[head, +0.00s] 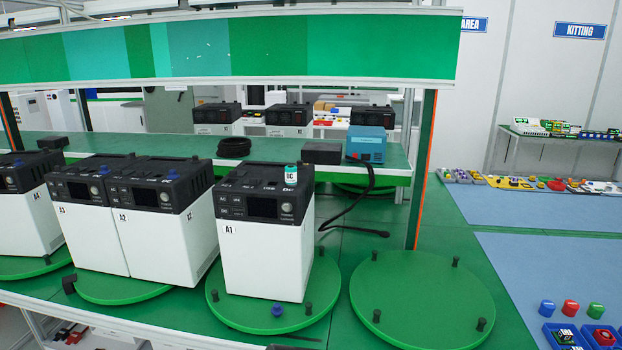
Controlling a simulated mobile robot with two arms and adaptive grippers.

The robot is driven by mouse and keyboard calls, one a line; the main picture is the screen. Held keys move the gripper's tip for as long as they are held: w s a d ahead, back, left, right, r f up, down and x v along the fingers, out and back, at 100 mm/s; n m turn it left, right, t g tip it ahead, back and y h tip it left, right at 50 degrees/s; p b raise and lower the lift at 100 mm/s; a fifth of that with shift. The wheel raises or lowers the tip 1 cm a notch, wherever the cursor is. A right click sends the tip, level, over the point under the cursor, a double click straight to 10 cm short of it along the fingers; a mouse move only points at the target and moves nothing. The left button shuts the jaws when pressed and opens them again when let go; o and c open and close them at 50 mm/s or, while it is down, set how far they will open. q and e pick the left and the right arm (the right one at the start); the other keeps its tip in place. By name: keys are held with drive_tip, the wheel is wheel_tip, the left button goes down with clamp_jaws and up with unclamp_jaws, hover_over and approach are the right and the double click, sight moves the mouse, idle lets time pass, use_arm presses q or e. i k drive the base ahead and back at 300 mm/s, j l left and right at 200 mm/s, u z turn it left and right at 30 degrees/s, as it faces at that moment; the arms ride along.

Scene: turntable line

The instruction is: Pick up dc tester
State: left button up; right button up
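A small teal piece marked "DC" (291,174) is on the top right of the black upper part of the A1 unit (265,240). I take it for the dc tester, though it is too small to make out in detail. The A1 unit is a white box with a black top, standing upright on a green round turntable (225,309). Neither of my grippers shows in the head view.
More white-and-black units, such as A2 (160,235), stand close together on the left. An empty green turntable (420,300) with short black pegs lies to the right. A blue box (366,143) sits on the shelf behind, with a black cable (345,208) hanging down.

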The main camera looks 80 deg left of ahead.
sight(290, 171)
drive_tip(key=u, duration=2.85)
